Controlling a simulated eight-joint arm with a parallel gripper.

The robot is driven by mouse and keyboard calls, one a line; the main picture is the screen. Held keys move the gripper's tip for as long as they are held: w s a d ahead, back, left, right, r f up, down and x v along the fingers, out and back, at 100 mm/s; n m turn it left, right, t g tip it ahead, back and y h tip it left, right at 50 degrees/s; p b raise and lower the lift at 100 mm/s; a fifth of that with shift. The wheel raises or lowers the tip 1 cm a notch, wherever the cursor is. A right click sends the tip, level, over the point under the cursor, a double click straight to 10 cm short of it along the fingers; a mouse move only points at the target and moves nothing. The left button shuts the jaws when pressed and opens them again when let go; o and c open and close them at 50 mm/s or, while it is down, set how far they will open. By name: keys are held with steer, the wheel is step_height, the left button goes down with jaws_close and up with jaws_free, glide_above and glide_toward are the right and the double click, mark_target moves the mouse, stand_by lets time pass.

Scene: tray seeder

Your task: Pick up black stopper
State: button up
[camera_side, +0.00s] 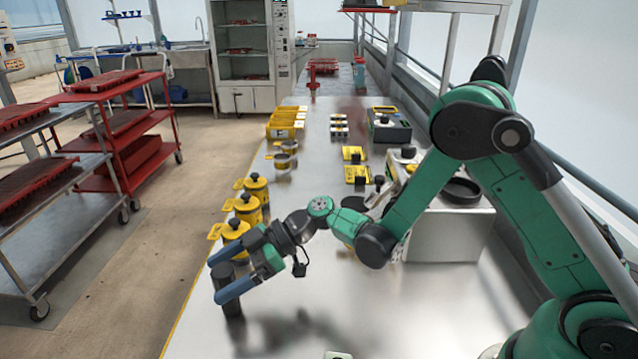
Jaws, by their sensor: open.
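A dark, upright cylinder (223,273), which looks like the black stopper, stands on the near left part of the steel table. My gripper (216,280) reaches down to it from the right with its two blue fingers apart. One finger lies behind the cylinder and the other crosses in front of it, hiding part of its side. The cylinder's foot shows below the front finger. I cannot tell whether either finger touches it.
Yellow jars with black knobs (247,208) stand in a row along the left edge, the nearest close behind my gripper. A grey machine with a black ring (462,190) stands at the right. The steel table (370,320) is mostly clear in front.

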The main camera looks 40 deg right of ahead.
steer(key=shift+w+a, duration=0.1)
steer(key=shift+a, duration=0.1)
jaws_close()
stand_by(0.3)
